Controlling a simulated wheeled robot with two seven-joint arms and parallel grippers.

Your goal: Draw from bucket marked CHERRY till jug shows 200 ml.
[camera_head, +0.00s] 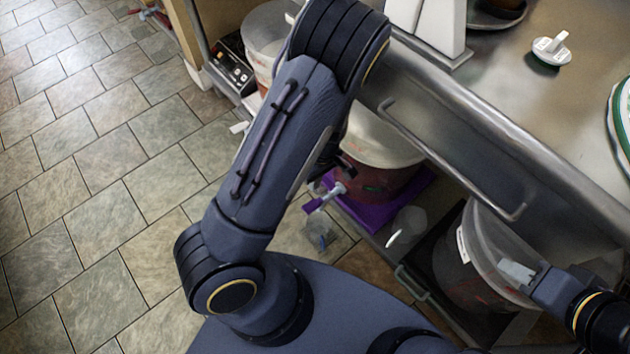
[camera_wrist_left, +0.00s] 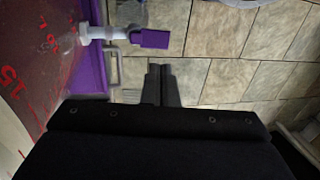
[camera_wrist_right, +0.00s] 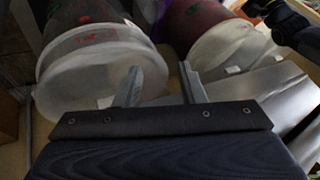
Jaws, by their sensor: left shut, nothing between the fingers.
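A bucket of dark red liquid (camera_head: 372,182) stands on a purple mat (camera_head: 405,205) under the counter; no CHERRY label is readable. Its white tap with a purple handle (camera_head: 318,200) points outward and also shows in the left wrist view (camera_wrist_left: 150,38). A clear jug (camera_head: 322,236) sits below that tap; its level is unreadable. My left gripper (camera_wrist_left: 163,86) is shut and empty, beside the tap and apart from its handle; my arm mostly hides it in the head view. My right gripper (camera_wrist_right: 160,86) is open and empty, near another lidded bucket (camera_head: 465,275) at the right.
A third bucket (camera_head: 268,40) stands at the back left by a dark control box (camera_head: 234,68). The steel counter edge with its rail (camera_head: 450,165) overhangs the buckets. A clear cup-like vessel (camera_head: 407,226) stands right of the mat. The tiled floor (camera_head: 90,190) at left is free.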

